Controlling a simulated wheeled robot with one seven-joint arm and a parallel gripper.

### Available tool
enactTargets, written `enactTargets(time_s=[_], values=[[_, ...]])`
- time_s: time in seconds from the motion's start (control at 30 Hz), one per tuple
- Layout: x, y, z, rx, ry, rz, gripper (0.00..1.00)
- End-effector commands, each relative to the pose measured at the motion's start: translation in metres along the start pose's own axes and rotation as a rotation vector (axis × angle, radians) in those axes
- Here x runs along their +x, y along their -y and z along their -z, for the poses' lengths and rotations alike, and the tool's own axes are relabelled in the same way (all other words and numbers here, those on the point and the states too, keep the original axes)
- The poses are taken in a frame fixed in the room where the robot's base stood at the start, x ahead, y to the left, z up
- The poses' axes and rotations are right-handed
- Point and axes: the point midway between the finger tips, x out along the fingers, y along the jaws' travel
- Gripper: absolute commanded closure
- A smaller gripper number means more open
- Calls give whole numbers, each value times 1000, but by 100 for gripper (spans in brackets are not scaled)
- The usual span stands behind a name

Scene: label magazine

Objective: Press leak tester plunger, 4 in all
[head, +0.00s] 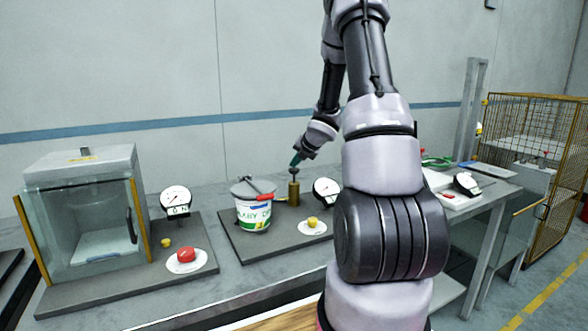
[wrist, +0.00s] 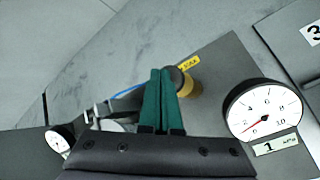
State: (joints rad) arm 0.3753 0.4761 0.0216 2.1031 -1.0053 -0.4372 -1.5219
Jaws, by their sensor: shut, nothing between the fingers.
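I cannot tell whether the tips touch the knob. The fingers also show in the wrist view (wrist: 164,76). A round gauge (wrist: 262,110) beside the cylinder has its red needle near 0.
A white bucket (head: 254,212) with a grey lid and red handle stands left of the cylinder. A yellow button (head: 312,222) and a gauge (head: 326,191) are to its right. A glass-fronted chamber (head: 88,215) and a red button (head: 186,254) stand at left.

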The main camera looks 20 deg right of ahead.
Motion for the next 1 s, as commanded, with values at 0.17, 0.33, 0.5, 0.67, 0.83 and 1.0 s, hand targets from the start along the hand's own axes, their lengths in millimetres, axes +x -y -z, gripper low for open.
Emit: enactTargets(time_s=[0.17,0.33,0.5,0.67,0.83,1.0], values=[[2,1,2,1,-1,0,100],[3,2,3,1,-1,0,100],[5,3,4,0,-2,1,100],[6,4,5,1,-1,1,100],[8,6,6,2,-2,2,100],[9,7,8,1,-2,2,100]])
